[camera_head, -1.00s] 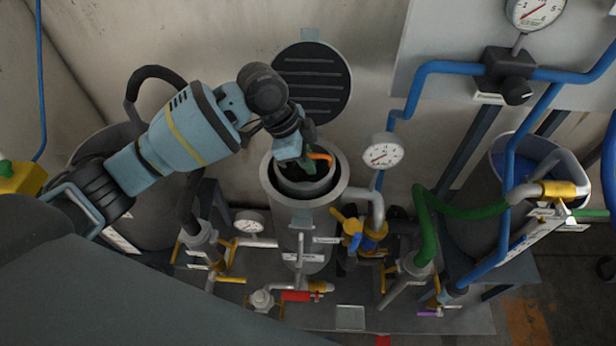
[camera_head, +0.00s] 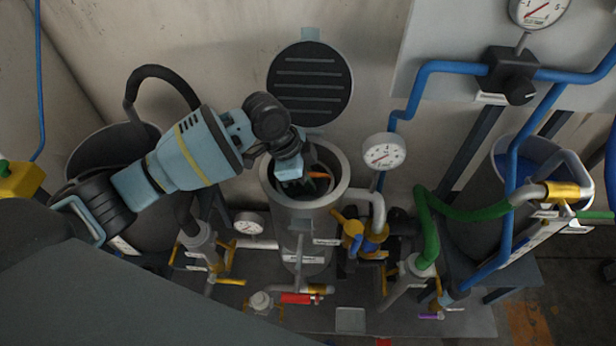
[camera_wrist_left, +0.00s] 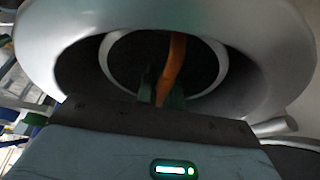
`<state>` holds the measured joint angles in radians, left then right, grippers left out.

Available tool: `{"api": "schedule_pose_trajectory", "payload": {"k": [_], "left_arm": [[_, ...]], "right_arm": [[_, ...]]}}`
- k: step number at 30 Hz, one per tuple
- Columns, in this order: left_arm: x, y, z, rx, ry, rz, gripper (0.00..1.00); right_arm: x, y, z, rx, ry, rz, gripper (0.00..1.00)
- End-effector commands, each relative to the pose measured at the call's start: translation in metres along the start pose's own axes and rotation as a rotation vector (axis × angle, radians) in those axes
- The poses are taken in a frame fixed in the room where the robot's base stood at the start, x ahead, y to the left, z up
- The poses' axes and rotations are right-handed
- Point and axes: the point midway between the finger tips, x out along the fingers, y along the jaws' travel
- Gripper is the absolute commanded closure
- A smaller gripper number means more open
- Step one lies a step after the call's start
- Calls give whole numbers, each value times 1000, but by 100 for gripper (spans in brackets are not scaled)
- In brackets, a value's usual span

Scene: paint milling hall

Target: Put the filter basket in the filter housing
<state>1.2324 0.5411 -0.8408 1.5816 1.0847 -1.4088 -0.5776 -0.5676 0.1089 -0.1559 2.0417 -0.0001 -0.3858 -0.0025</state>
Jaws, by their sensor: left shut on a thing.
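The filter housing (camera_head: 304,222) is an upright grey cylinder with its round dark lid (camera_head: 310,84) swung open against the wall. My left gripper (camera_head: 305,181) reaches down into its mouth. It is shut on the orange handle (camera_head: 320,176) of the filter basket. In the left wrist view the basket (camera_wrist_left: 222,68) shows as a pale ring with a dark inside, within the wide grey housing rim (camera_wrist_left: 270,60). The handle stands between my green fingertips (camera_wrist_left: 161,90). The basket's bottom is hidden, so I cannot tell whether it is seated. My right gripper is not in view.
A pressure gauge (camera_head: 384,152) and a yellow-blue valve (camera_head: 362,236) stand close to the housing's right. A smaller gauge (camera_head: 249,224) and pipes are at its left. A dark drum (camera_head: 105,150) stands behind my left arm. A green hose (camera_head: 428,225) runs at the right.

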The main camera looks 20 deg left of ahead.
Motion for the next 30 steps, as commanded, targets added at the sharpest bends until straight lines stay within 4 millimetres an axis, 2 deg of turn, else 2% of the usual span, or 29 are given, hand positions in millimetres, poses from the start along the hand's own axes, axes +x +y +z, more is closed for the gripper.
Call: {"api": "schedule_pose_trajectory", "payload": {"k": [2,3,8,16,20,23,30], "left_arm": [[1,0,0,0,2,-1,100],[2,0,1,0,0,0,89],[2,0,0,0,0,0,70],[1,0,0,0,0,0,70],[-7,0,-1,1,0,-1,70],[-22,-1,-1,1,1,-4,70],[-70,-1,-1,1,1,-3,70]], "right_arm": [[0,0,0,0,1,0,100],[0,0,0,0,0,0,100],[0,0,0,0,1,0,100],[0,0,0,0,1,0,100],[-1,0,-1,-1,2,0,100],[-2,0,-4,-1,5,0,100],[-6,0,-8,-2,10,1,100]]}}
